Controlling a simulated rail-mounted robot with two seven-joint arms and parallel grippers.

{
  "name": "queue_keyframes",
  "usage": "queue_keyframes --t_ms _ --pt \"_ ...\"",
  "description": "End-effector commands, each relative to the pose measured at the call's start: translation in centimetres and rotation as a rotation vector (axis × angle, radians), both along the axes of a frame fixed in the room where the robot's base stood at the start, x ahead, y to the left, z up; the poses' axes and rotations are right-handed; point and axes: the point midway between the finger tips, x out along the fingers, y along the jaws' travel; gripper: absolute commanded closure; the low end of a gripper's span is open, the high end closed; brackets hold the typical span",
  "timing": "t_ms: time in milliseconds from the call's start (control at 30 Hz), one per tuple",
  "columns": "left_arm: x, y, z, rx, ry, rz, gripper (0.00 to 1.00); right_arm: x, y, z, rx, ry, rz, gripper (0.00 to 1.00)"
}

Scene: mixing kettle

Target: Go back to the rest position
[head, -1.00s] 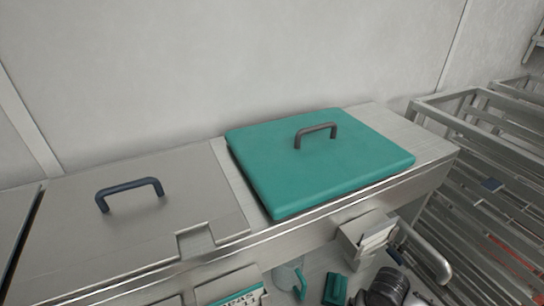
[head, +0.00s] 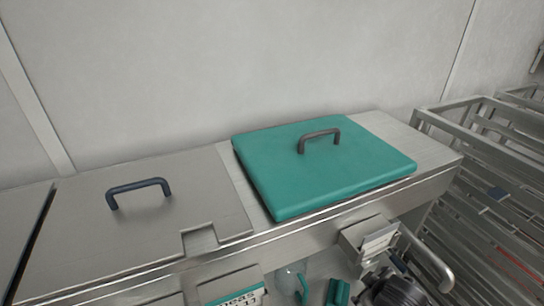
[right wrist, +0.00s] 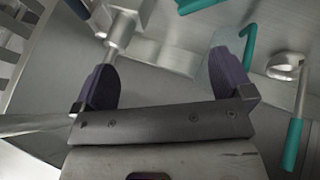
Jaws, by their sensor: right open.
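My right gripper (right wrist: 162,65) is open in the right wrist view. Its two dark purple fingers stand wide apart with nothing held between them. Beyond the fingers are grey metal surfaces and teal-handled parts, apart from the fingers as far as I can tell. A dark rounded part at the bottom right of the head view may belong to my right arm. My left gripper is in neither view.
A teal lid (head: 330,170) with a grey handle (head: 319,138) lies on the steel counter (head: 395,135). Left of it is a flat steel lid (head: 150,225) with a blue handle (head: 139,187). A metal rack (head: 490,190) stands at right. Teal rods (right wrist: 292,145) show in the wrist view.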

Motion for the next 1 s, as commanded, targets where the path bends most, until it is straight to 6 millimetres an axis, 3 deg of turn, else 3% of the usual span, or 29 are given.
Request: queue_keyframes --t_ms 100,200,367,500,633,800,1000 --pt "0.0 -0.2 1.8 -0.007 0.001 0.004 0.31 -0.2 2.1 4.8 -0.015 -0.141 0.083 0.01" --pt "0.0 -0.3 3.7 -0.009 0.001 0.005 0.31 -1.4 3.3 8.1 -0.004 -0.231 0.101 0.01" --pt "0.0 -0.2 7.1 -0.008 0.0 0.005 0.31 -4.4 4.0 11.3 0.071 -0.295 0.036 0.01" --pt "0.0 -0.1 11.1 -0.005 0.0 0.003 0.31 -8.4 3.8 13.1 0.161 -0.277 -0.074 0.01" --pt "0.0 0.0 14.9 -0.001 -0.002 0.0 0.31 -13.1 3.6 13.2 0.246 -0.182 -0.182 0.01" --pt "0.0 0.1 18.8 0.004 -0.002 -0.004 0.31 -19.4 3.7 11.7 0.308 -0.005 -0.295 0.01" --pt "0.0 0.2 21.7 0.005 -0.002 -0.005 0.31 -25.5 4.7 10.4 0.332 0.161 -0.352 0.01"
